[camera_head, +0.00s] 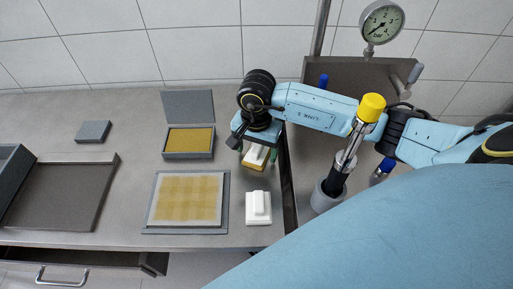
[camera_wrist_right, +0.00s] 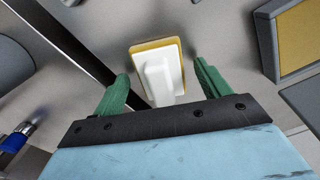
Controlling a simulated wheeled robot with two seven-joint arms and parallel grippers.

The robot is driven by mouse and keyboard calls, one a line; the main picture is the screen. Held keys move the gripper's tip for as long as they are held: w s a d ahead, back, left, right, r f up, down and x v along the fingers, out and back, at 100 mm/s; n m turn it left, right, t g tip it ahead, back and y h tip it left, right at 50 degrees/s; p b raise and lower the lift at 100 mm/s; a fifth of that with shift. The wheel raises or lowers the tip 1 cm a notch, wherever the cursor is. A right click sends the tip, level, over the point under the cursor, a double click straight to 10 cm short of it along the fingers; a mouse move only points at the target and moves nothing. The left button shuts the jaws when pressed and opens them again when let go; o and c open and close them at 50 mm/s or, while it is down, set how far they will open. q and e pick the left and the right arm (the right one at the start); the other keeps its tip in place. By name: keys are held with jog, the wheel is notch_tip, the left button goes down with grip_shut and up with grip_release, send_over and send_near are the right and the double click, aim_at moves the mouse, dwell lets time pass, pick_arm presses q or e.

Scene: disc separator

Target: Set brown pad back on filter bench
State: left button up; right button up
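The brown pad (camera_head: 255,165), a yellow-brown block with a white handle, lies under my right gripper (camera_head: 257,151) near the right edge of the grey bench (camera_head: 120,170). In the right wrist view the brown pad (camera_wrist_right: 157,72) shows between the two green fingers of the right gripper (camera_wrist_right: 160,88). The fingers are spread, with a gap on each side of the white handle. The pad looks to be resting on the bench top. My left gripper is in neither view.
A white pad (camera_head: 258,222) stands just in front. A framed yellow mesh (camera_head: 186,200) and an open box with a yellow insert (camera_head: 188,140) lie to the left. A dark gap (camera_head: 289,190) borders the bench; right of it a yellow-capped tool (camera_head: 372,107) stands in a grey cup (camera_head: 325,199).

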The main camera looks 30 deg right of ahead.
aim_at(256, 148)
notch_tip(256, 148, up, 12)
jog(key=p, duration=0.1)
jog(key=shift+r, duration=0.15)
dwell(0.4)
dwell(1.2)
